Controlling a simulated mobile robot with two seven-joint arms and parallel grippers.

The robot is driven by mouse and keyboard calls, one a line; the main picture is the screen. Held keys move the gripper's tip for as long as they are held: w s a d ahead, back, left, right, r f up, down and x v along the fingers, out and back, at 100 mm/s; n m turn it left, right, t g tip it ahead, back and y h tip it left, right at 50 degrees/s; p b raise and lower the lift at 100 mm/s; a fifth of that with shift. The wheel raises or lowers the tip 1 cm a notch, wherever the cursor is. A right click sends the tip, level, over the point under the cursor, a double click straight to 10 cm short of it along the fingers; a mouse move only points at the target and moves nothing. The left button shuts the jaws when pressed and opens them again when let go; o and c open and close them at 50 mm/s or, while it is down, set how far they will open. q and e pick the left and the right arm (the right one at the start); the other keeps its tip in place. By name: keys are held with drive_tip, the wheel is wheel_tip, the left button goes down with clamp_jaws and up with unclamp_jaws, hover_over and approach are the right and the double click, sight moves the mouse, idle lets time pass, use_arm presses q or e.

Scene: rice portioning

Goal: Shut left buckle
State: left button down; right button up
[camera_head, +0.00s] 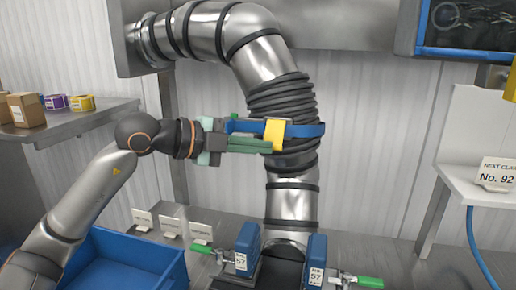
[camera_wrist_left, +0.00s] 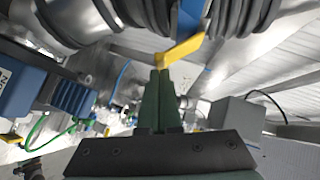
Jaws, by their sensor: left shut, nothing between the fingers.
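A yellow buckle lever (camera_head: 274,134) sits on a blue strap (camera_head: 308,131) around the black ribbed sleeve (camera_head: 280,98) of the metal pipe. My left gripper (camera_head: 268,146) comes in from the left, its green fingers shut and empty, with the tips at the lever's lower left. In the left wrist view the closed fingertips (camera_wrist_left: 161,72) are right by the yellow lever (camera_wrist_left: 181,50), which lies tilted below the blue strap (camera_wrist_left: 190,18). I cannot tell whether they touch. The lever's far side is hidden. My right gripper is not in view.
Below the pipe stand two blue blocks marked 57 (camera_head: 247,246) (camera_head: 316,262), with green-handled clamps (camera_head: 201,248) (camera_head: 369,282). A blue bin (camera_head: 178,278) is at lower left. A shelf (camera_head: 90,122) with boxes is left; a white stand (camera_head: 468,187) is right.

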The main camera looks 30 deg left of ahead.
use_arm(q)
drive_tip(key=f+b, duration=0.1)
drive_tip(key=w+f, duration=0.1)
drive_tip(key=w+f+b, duration=0.1)
drive_tip(key=shift+a+f+m+t+b, duration=0.15)
drive_tip(key=shift+a+m+t+b, duration=0.15)
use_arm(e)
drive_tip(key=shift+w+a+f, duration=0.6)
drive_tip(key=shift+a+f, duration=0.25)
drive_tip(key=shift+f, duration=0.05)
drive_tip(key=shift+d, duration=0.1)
